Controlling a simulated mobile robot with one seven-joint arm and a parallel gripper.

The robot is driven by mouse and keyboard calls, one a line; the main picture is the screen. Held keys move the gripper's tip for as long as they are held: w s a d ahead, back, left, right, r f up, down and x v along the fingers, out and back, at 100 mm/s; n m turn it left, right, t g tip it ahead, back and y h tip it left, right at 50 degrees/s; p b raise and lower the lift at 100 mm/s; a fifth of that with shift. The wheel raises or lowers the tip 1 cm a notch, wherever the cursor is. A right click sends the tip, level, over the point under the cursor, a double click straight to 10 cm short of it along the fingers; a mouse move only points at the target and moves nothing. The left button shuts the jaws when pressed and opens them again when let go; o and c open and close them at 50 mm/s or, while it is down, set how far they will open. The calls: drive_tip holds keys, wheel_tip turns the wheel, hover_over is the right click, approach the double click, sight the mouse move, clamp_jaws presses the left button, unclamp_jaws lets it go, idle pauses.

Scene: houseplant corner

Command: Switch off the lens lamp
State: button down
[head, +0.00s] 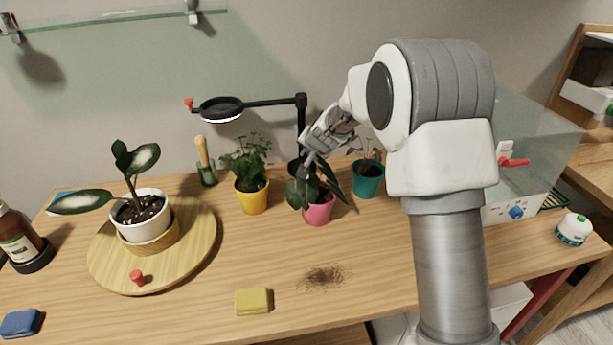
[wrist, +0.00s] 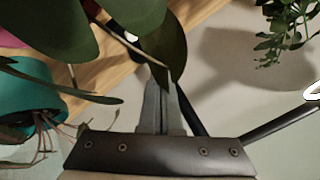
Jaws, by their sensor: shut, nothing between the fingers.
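The lens lamp (head: 221,109) is a black ring on a black jointed arm and post, with a red knob at the ring's left end. The underside of its rim shows bright white. In the wrist view its dark arm (wrist: 280,125) runs at right, with a bright piece of the ring at the edge. My gripper (head: 304,170) is shut and empty, pointing down beside the lamp's post, just above the plant in the pink pot. In the wrist view my fingertips (wrist: 163,82) are against or very near a dark leaf. The lamp's base is mostly hidden, and I see no clear switch.
The pink pot (head: 318,212), yellow pot (head: 252,200) and teal pot (head: 369,182) crowd the gripper; leaves reach around it. A round wooden turntable (head: 105,262) holds a white pot at left. A yellow sponge (head: 252,301) and spilled soil (head: 322,277) lie in front.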

wheel_tip(320, 180, up, 4)
drive_tip(key=p, duration=0.2)
hover_over(307, 182)
drive_tip(key=shift+r, duration=0.1)
drive_tip(key=shift+b, duration=0.3)
idle(0.3)
wheel_tip(307, 182, down, 9)
drive_tip(key=b, duration=0.8)
idle(1.7)
drive_tip(key=shift+w+f+b, duration=0.1)
drive_tip(key=shift+f+b, duration=0.25)
drive_tip(key=shift+b, duration=0.1)
drive_tip(key=shift+f+b, duration=0.55)
drive_tip(key=shift+f, duration=0.15)
idle(0.7)
drive_tip(key=shift+r, duration=0.15)
drive_tip(key=shift+r+p, duration=0.85)
drive_tip(key=shift+r, duration=0.05)
